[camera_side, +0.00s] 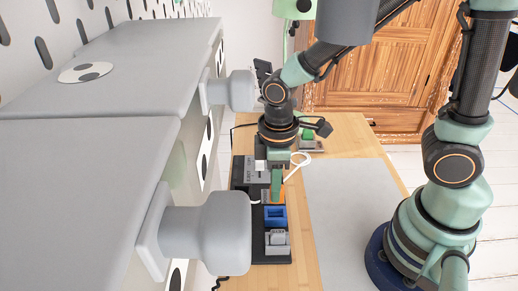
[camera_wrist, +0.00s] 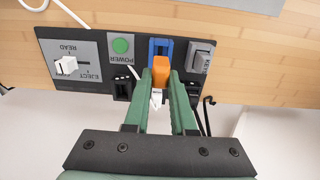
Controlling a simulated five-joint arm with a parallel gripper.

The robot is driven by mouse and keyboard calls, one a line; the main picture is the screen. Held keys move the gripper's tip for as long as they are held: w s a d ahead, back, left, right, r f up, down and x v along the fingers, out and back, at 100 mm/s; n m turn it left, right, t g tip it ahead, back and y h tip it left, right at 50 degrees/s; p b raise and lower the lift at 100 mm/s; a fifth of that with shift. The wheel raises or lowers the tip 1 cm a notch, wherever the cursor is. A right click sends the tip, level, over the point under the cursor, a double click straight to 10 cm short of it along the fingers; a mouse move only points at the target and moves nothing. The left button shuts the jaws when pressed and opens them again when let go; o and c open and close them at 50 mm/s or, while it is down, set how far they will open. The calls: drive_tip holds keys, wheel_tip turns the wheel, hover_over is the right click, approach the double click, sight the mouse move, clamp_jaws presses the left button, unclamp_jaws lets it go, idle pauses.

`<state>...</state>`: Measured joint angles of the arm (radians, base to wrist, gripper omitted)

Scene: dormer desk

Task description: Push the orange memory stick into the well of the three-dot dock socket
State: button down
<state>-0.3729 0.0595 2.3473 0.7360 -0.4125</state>
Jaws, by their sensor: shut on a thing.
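My gripper (camera_wrist: 162,78) is shut on the orange memory stick (camera_wrist: 160,67), with one green finger on each side of it. In the side view my gripper (camera_side: 277,188) points down over the dark dock panel (camera_side: 239,178), and a little of the orange stick (camera_side: 268,195) shows by the fingers. The stick is beside or above a blue block (camera_wrist: 154,44) with a recess; it also shows in the side view (camera_side: 275,223). I cannot tell whether the stick touches it. Black socket-like parts (camera_wrist: 122,89) lie beside the fingers.
The panel has a grey READ/EJECT plate with a white switch (camera_wrist: 66,65), a green POWER button (camera_wrist: 120,45) and a grey key-like block (camera_wrist: 200,56). A white cable (camera_side: 298,163) loops nearby. Large grey knobs (camera_side: 215,230) stand close on the left. The grey mat (camera_side: 345,215) is clear.

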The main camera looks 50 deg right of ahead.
drive_tip(key=shift+r, duration=0.35)
drive_tip(key=w+r, duration=0.3)
drive_tip(key=w, duration=0.7)
drive_tip(key=shift+w+a+r, duration=0.2)
drive_tip(key=shift+w+a, duration=0.1)
drive_tip(key=shift+f, duration=0.15)
drive_tip(key=shift+f, duration=2.8)
drive_tip(key=shift+f, duration=1.85)
